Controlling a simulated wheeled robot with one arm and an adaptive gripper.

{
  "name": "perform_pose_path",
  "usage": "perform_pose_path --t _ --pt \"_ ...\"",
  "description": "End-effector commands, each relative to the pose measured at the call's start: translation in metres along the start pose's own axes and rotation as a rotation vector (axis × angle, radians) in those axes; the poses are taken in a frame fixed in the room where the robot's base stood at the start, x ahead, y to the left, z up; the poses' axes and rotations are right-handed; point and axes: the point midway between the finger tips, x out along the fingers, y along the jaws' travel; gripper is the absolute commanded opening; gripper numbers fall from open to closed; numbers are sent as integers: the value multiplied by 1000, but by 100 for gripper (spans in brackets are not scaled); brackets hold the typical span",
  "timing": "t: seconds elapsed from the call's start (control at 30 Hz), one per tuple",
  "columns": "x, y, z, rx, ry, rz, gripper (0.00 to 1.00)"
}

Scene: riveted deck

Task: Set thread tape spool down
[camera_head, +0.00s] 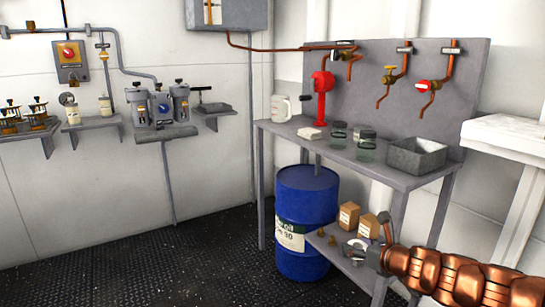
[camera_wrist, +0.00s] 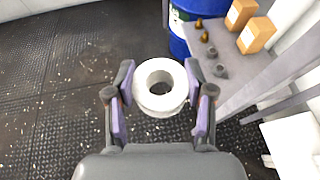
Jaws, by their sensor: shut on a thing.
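The thread tape spool (camera_wrist: 161,102) is a white ring with a dark hole in its middle. In the wrist view it sits between the two fingertips of my gripper (camera_wrist: 160,82), which is shut on it. It appears held in the air over the dark deck, beside the lower shelf.
Two cardboard boxes (camera_head: 349,215) and small brass fittings (camera_head: 322,233) occupy the lower shelf. A blue drum (camera_head: 307,200) stands beside it. The bench top (camera_head: 385,172) holds jars (camera_head: 338,136), a grey bin (camera_head: 417,158) and a white jug (camera_head: 281,108). The deck (camera_head: 190,265) at left is clear.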

Motion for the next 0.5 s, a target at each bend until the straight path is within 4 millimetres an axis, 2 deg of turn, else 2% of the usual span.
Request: perform_pose_path --t 0.5 --pt "20 21 37 19 -9 -47 29"
